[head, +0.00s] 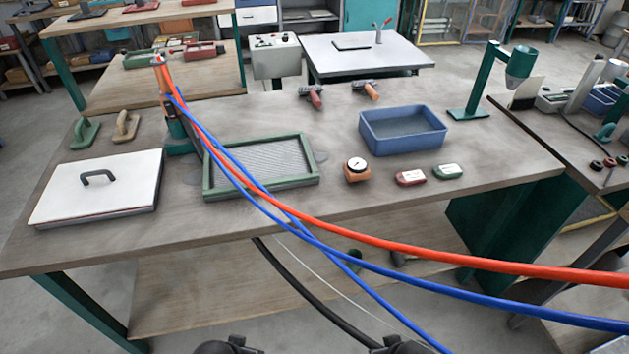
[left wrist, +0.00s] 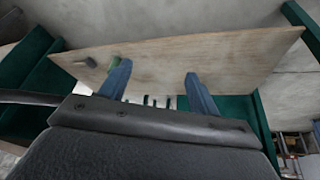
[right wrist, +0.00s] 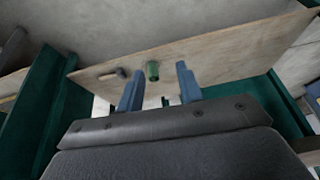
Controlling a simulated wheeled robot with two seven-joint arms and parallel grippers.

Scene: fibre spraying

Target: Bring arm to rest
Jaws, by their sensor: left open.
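My left gripper (left wrist: 157,78) is open and empty, its two blue fingers apart in the left wrist view. My right gripper (right wrist: 158,80) also has its two blue fingers apart with nothing between them in the right wrist view. Both wrist views look toward the wooden lower shelf and green legs of the workbench. In the head view only dark parts of my arms show at the bottom edge, and the fingers are out of sight. The spray tool (head: 165,85) stands upright in a green holder on the workbench (head: 270,222), with red and blue hoses attached.
Red and blue hoses (head: 400,233) sweep across the bench front to the right. A green-framed mesh tray (head: 262,188), white lidded box (head: 97,205), blue tub (head: 403,150), orange gauge (head: 357,171) and two small boxes lie on the bench.

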